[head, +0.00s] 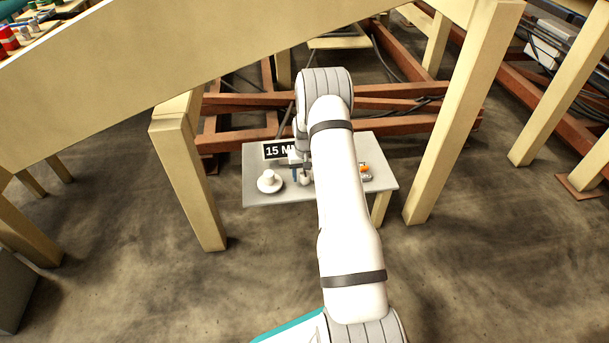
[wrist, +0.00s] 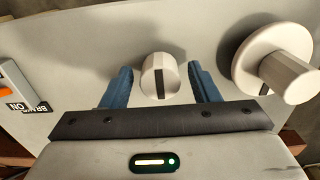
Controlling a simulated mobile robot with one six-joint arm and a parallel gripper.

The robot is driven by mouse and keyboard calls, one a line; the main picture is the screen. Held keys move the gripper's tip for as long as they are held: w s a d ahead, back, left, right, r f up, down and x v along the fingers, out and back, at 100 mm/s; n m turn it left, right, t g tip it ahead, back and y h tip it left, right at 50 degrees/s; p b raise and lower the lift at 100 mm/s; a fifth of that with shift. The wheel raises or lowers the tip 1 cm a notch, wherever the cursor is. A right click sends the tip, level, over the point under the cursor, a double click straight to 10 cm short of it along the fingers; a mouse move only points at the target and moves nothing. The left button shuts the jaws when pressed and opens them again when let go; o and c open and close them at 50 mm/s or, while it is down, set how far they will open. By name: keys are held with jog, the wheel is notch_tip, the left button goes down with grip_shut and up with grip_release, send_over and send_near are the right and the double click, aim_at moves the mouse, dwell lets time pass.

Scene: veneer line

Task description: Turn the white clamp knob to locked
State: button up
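A small white knob (wrist: 154,81) with a dark pointer line stands on a pale grey panel (wrist: 95,45). In the wrist view its line runs nearly straight up and down. No label for this knob is readable. My gripper (wrist: 160,70) is open, with one blue finger on each side of the knob and a narrow gap on both sides. In the head view the small knob (head: 305,181) shows just below the fingers, partly covered by my gripper and arm.
A larger white knob on a round disc (wrist: 270,60) stands right of my gripper in the wrist view, close to the right finger. An orange switch (wrist: 12,80) with a label reading "ON" is at the left. A black "15 M" sign (head: 276,151) stands at the panel's back. Cream beams (head: 190,180) flank the panel.

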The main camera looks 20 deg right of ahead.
jog(key=c, duration=0.9)
jog(key=shift+m, duration=0.3)
jog(key=m+p, duration=0.1)
jog(key=m, duration=0.1)
jog(key=shift+r+m, duration=0.15)
jog(key=shift+m, duration=0.15)
jog(key=m+p, duration=0.2)
jog(key=m, duration=0.3)
jog(key=shift+m, duration=0.3)
jog(key=m+p, duration=0.1)
jog(key=m, duration=0.8)
